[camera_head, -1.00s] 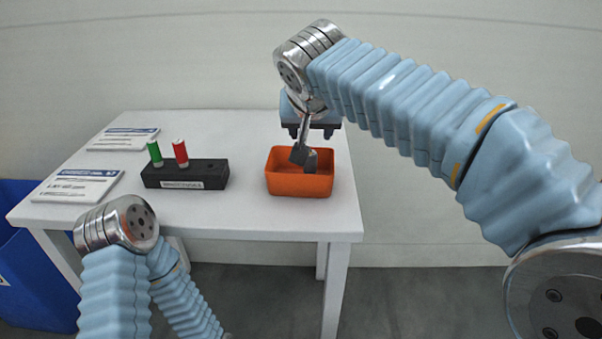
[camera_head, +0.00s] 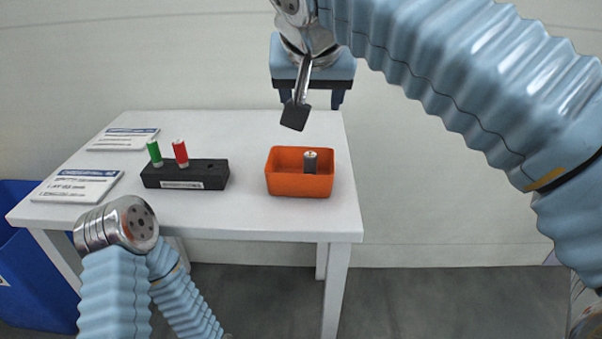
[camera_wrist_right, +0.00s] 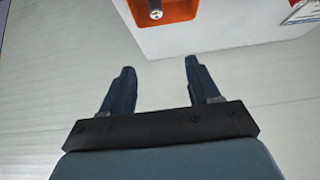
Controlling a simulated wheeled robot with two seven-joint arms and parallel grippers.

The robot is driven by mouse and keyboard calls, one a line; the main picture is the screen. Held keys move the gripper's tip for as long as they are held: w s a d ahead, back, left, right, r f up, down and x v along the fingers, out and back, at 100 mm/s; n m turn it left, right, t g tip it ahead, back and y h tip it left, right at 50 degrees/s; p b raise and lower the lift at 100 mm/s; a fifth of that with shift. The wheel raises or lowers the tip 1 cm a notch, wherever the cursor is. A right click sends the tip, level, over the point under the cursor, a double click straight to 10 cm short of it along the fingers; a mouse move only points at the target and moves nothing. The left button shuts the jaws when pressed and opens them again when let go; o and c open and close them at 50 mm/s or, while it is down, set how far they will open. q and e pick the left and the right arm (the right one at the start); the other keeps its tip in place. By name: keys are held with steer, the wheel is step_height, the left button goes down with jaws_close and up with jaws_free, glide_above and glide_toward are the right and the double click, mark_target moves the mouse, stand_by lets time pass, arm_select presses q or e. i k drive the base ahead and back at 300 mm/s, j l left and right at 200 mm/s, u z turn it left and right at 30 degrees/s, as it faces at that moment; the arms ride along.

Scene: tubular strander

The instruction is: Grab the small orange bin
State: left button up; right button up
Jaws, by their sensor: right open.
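The small orange bin (camera_head: 300,186) stands upright on the white table near its right front corner. A dark cylinder with a pale top (camera_head: 311,162) stands inside it. In the right wrist view, part of the orange bin (camera_wrist_right: 168,14) shows at the top edge, beyond the fingers. My right gripper (camera_head: 311,103) is open and empty, raised above and behind the bin, clear of it. In the wrist view, the two dark fingers of my right gripper (camera_wrist_right: 157,78) are spread apart with nothing between them. My left arm shows at the lower left; its gripper is out of view.
A black holder (camera_head: 185,176) with a green spool (camera_head: 155,154) and a red spool (camera_head: 181,154) stands left of the bin. Two white label plates (camera_head: 77,186) (camera_head: 123,140) lie farther left. A blue container (camera_head: 32,275) stands on the floor. The table behind the bin is clear.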

mark_target(283, 171)
steer(key=k, duration=1)
